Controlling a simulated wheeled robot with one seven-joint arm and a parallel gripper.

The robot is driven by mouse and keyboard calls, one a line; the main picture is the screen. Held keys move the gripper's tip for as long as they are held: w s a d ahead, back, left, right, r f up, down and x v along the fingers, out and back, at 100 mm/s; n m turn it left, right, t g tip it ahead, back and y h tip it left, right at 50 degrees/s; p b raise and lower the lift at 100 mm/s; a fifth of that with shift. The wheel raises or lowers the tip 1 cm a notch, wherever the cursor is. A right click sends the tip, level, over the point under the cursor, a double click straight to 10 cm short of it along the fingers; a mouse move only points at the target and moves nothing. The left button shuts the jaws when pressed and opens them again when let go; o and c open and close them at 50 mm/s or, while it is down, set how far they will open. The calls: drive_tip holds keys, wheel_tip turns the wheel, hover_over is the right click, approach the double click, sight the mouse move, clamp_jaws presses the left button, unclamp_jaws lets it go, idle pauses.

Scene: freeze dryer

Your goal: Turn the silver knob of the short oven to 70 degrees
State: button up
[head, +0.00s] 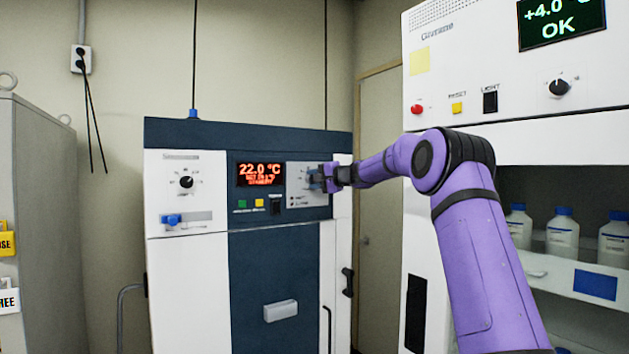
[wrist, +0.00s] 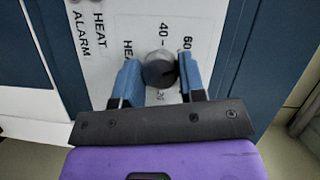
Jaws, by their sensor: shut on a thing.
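The short oven (head: 275,280) is a white and dark blue cabinet in the middle of the head view. Its red display (head: 261,174) reads 22.0 °C with smaller lines below. The silver knob (wrist: 158,68) sits on a pale dial plate (wrist: 205,22) with the marks 20, 40 and 60 visible in the wrist view. My gripper (wrist: 160,78) is shut on the silver knob, with one blue finger on each side of it. In the head view my gripper (head: 318,179) covers the knob. The knob's pointer direction is hard to tell.
A black knob (head: 187,182) and a blue-ended latch (head: 172,219) are on the oven's left panel. Green and yellow buttons (head: 259,203) sit under the display. A tall white unit (head: 590,140) with bottles (head: 562,235) stands at the right. A grey cabinet (head: 45,220) stands at the left.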

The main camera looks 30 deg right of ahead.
drive_tip(key=o, duration=0.9)
drive_tip(key=shift+s+d, duration=0.1)
drive_tip(key=v, duration=1)
drive_tip(key=shift+s, duration=0.3)
drive_tip(key=shift+d, duration=0.1)
